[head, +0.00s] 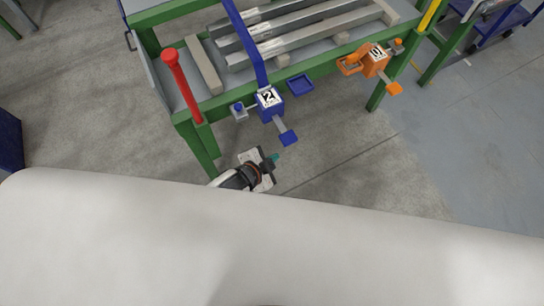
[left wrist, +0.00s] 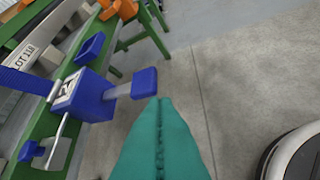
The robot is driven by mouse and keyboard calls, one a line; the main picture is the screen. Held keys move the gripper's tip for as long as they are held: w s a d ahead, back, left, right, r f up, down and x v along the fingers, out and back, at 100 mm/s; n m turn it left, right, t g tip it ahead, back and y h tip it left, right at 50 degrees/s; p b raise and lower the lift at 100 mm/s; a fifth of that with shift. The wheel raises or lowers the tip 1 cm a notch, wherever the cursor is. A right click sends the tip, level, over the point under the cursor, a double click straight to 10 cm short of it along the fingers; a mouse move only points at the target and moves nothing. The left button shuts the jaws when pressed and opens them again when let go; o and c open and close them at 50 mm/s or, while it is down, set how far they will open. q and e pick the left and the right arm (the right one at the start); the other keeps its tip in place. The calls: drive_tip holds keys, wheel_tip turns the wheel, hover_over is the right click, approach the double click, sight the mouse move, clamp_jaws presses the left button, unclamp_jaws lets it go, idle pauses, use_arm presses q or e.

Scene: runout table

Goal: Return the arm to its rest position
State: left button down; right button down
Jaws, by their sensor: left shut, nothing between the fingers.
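My left gripper (head: 275,158) is in front of the green runout table (head: 190,131), below and apart from the blue unit marked 2 (head: 268,100). Its teal fingers also fill the lower middle of the left wrist view (left wrist: 163,135); they are shut together with nothing between them. The blue unit's paddle (head: 288,138) juts out just above the fingertips, with a visible gap in the head view. My pale body hides most of the left arm. My right gripper is in neither view.
An orange unit (head: 374,62) is fixed farther right along the table edge. Long metal bars (head: 300,35) lie on the table. A red post (head: 181,84) stands at its left corner. A blue cart (head: 505,18) stands far right. The concrete floor (head: 340,150) right of the gripper is clear.

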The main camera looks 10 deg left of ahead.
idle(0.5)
use_arm(q)
drive_tip(key=s+a+f+n+g+y, duration=0.25)
drive_tip(key=s+a+f, duration=0.3)
drive_tip(key=f, duration=0.45)
drive_tip(key=s+a+f+n+g+y, duration=0.1)
drive_tip(key=s+a+f+n, duration=0.2)
drive_tip(key=s+a+f, duration=0.5)
drive_tip(key=s+a+f+n+g, duration=0.2)
drive_tip(key=s+f, duration=0.3)
drive_tip(key=s, duration=0.4)
drive_tip(key=s+a+f+n+g+y, duration=0.1)
drive_tip(key=s+a+f+n+g, duration=0.1)
drive_tip(key=s+f, duration=0.4)
drive_tip(key=s+n, duration=0.1)
drive_tip(key=s, duration=0.1)
drive_tip(key=shift+s+a+f, duration=0.2)
drive_tip(key=shift+s+a, duration=0.1)
drive_tip(key=shift+s, duration=0.1)
